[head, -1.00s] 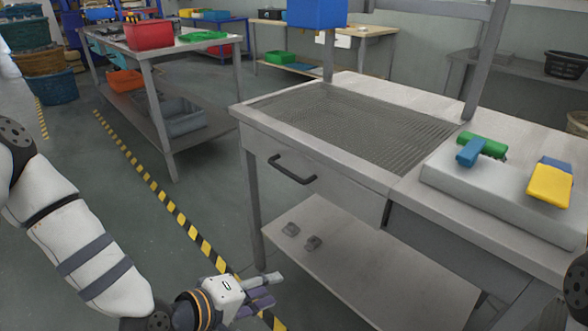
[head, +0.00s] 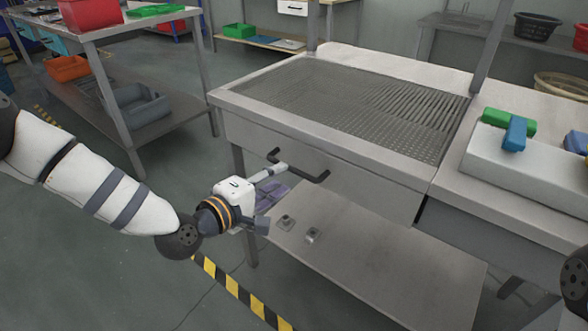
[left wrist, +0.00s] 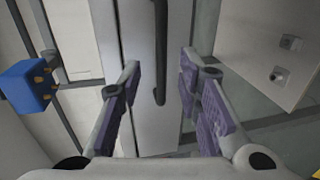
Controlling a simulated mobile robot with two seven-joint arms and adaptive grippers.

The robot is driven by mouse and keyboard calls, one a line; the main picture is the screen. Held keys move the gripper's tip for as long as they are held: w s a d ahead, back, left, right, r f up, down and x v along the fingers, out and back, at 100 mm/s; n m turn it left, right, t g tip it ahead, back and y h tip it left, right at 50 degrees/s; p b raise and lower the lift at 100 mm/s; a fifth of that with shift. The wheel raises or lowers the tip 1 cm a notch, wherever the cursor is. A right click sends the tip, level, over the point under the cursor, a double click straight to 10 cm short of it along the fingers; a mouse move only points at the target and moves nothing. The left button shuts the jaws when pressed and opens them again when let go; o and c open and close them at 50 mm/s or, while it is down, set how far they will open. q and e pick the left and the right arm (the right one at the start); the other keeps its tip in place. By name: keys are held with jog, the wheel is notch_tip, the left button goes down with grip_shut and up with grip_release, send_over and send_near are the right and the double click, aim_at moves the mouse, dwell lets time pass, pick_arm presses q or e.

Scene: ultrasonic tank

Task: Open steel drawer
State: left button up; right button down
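The steel drawer (head: 340,188) is set under the perforated worktop of the steel bench, and its front looks closed. Its dark bar handle (head: 300,168) runs along the front. My left gripper (head: 277,180) is at the left end of the handle in the head view. In the left wrist view the fingers of my left gripper (left wrist: 160,90) are spread wide, with the handle (left wrist: 160,50) between them and no finger touching it that I can see. Of my right arm only a dark part shows at the right edge of the head view; its gripper is out of frame.
A lower shelf (head: 380,262) with two small metal fittings lies below the drawer. A white block (head: 520,165) with green and blue pieces on it sits on the bench's right. Another bench (head: 120,75) stands at the left. The floor in front is clear, with yellow-black tape.

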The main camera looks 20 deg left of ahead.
aim_at(292, 171)
pick_arm(q)
jog(key=x, duration=0.6)
jog(key=shift+w+f+b, duration=0.1)
jog(key=shift+w+b, duration=0.2)
grip_shut()
